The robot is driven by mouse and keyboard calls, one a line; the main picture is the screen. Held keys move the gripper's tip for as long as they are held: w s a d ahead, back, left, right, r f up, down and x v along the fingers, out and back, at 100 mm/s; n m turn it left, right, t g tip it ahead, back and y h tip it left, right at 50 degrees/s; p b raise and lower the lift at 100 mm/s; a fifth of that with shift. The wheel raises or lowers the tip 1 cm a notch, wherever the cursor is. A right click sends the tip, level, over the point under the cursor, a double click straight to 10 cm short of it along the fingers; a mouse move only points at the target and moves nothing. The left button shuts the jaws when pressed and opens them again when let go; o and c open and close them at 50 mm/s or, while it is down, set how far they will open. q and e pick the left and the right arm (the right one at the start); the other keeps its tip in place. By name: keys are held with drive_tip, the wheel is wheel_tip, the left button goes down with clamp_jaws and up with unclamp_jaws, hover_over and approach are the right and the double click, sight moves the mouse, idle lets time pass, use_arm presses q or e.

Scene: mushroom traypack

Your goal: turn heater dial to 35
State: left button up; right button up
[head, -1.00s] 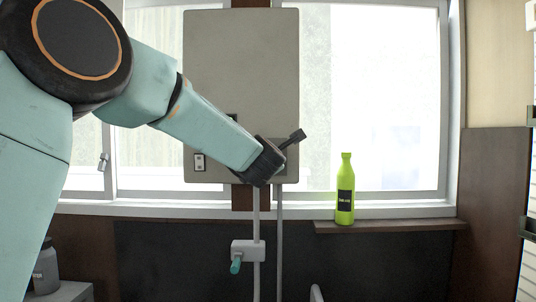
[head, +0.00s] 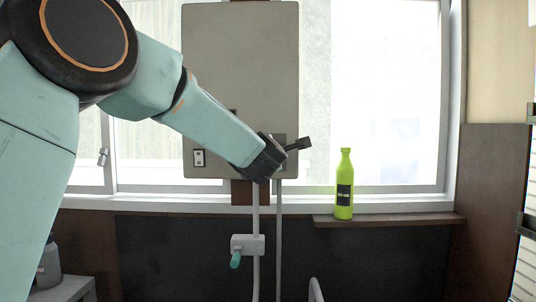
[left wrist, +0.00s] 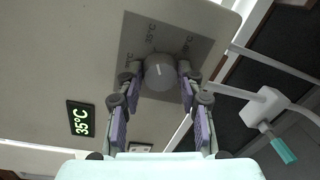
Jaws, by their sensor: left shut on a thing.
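The heater is a large beige-grey box (head: 240,80) mounted in front of the window. Its round grey dial (left wrist: 160,70) sits on a darker plate (left wrist: 148,28) with temperature marks, seen in the left wrist view. My left gripper (left wrist: 162,74) is shut on the dial, one finger on each side. A pale mark shows on the dial's face. My right gripper is in neither view.
A green bottle (head: 344,186) stands on a wooden ledge (head: 400,220) right of the heater. Below the heater are vertical pipes and a valve box (head: 247,244) with a teal handle (head: 235,260). A grey container (head: 49,266) is at lower left.

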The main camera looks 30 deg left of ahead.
use_arm(q)
drive_tip(key=o, duration=0.7)
drive_tip(key=shift+f, duration=0.35)
drive_tip(key=o, duration=0.4)
drive_tip(key=shift+s+d+r, duration=0.1)
drive_tip(key=shift+s+r, duration=0.05)
drive_tip(key=shift+r, duration=0.05)
drive_tip(key=shift+o, duration=0.3)
drive_tip(key=shift+r, duration=0.1)
drive_tip(key=v, duration=0.7)
drive_tip(key=shift+s+d, duration=0.1)
drive_tip(key=shift+s, duration=0.1)
